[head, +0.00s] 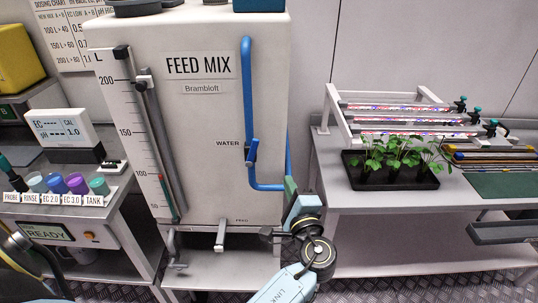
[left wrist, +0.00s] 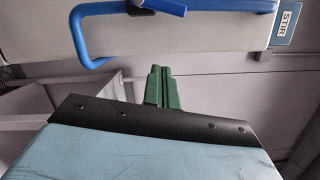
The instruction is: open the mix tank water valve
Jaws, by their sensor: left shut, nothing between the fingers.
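The mix tank (head: 200,130) is a pale box marked FEED MIX with a level scale on its left side. A blue pipe (head: 246,90) runs down its front and bends right at the bottom. The water valve (head: 252,152) is a blue lever on this pipe beside the WATER label, tilted slightly from upright. My left gripper (head: 290,186) is below and right of the valve, near the lower pipe bend, apart from the lever. In the left wrist view its green fingers (left wrist: 162,76) are together and empty. The valve lever (left wrist: 163,6) shows partly at the top edge. My right gripper is not in view.
A bench at right holds a black seedling tray (head: 395,176) and lit racks (head: 410,118). At left stand a meter (head: 62,128) and several coloured cups (head: 76,183). A feed outlet (head: 221,236) sticks out low on the tank. A STIR label (left wrist: 287,22) shows in the wrist view.

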